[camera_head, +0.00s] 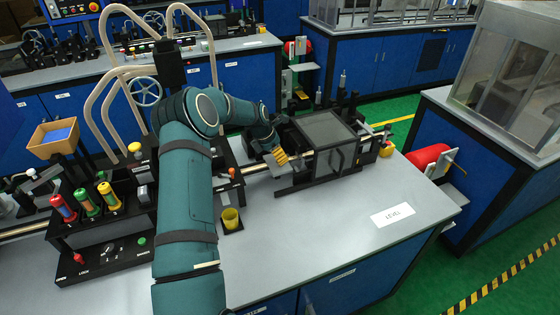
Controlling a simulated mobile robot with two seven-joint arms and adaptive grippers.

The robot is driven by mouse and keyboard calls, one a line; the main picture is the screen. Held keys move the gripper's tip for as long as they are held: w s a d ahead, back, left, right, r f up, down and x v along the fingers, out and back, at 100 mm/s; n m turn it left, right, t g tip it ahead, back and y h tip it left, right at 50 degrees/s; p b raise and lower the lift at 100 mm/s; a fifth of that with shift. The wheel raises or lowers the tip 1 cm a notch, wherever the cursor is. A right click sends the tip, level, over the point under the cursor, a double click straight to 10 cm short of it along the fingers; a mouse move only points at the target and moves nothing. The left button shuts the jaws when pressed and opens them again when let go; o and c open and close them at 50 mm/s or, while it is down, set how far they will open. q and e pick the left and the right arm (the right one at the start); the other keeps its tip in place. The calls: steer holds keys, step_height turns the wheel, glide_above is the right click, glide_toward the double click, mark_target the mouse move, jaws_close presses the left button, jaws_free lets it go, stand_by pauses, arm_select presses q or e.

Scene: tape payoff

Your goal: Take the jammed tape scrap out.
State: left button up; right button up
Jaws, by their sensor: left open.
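My left arm (187,200) comes up from the bottom of the view and bends right. Its gripper (274,146) is open over the bench, at the left side of a dark boxed machine unit (326,130). The fingers are small and partly hidden by my wrist. A yellow-orange piece (280,157) shows right by the fingertips; I cannot tell whether it is the tape scrap or part of the machine, or whether the fingers touch it. No other tape scrap can be made out. My right gripper is not in view.
Red, green and yellow handled tools (88,204) stand in a black rack at the left. The bench (330,235) is clear at front right around a white label (393,215).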

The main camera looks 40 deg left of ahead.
arm_select(q)
steer(key=shift+x, duration=1.5)
steer(key=shift+o, duration=0.2)
steer(key=shift+d, duration=0.1)
steer(key=c, duration=0.8)
